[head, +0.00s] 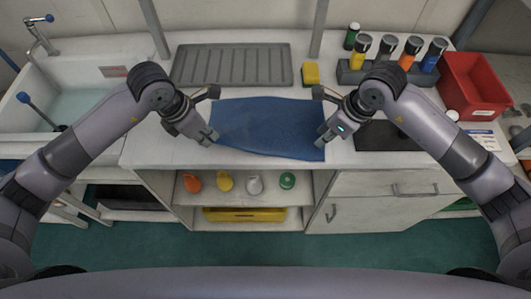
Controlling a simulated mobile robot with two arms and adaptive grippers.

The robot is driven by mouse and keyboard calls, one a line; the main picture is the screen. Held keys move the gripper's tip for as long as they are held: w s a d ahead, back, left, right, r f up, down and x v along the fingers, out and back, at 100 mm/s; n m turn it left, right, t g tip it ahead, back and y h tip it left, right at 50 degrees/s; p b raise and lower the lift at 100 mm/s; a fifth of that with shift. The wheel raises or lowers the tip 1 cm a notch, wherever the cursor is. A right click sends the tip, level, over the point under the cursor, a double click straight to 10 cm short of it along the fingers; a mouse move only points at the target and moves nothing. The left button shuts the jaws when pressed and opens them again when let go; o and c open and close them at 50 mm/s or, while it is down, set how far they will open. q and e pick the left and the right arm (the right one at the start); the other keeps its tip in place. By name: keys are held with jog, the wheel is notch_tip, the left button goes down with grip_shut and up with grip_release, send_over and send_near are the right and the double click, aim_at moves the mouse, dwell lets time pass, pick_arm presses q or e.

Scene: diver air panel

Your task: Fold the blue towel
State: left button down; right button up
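The blue towel (265,126) lies on the white counter in the middle of the head view. It looks like a flat, roughly rectangular piece with its front edge near the counter's front edge. My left gripper (211,140) is at the towel's front left corner. My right gripper (322,142) is at its front right corner. Both grippers point inward and down at the towel. The fingertips are small and partly hidden, so I cannot tell whether either holds cloth.
A grey ribbed drainer mat (232,64) and a yellow sponge (311,74) lie behind the towel. A rack of bottles (390,70) and a red bin (474,86) stand right. A dark mat (388,136) lies right of the towel. A sink (75,100) is left.

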aim_at(314, 156)
jog(key=o, duration=0.6)
jog(key=shift+o, duration=0.2)
jog(key=shift+c, duration=0.4)
jog(key=shift+c, duration=1)
jog(key=shift+s+a+r+g+h, duration=0.85)
jog(key=shift+r+h, duration=0.55)
jog(key=shift+r, duration=1)
jog(key=shift+m, duration=0.3)
jog(key=shift+w+a+f, duration=0.1)
jog(key=shift+w+f, duration=0.05)
jog(key=shift+f, duration=4.5)
jog(key=shift+f, duration=0.1)
jog(key=shift+c, duration=0.2)
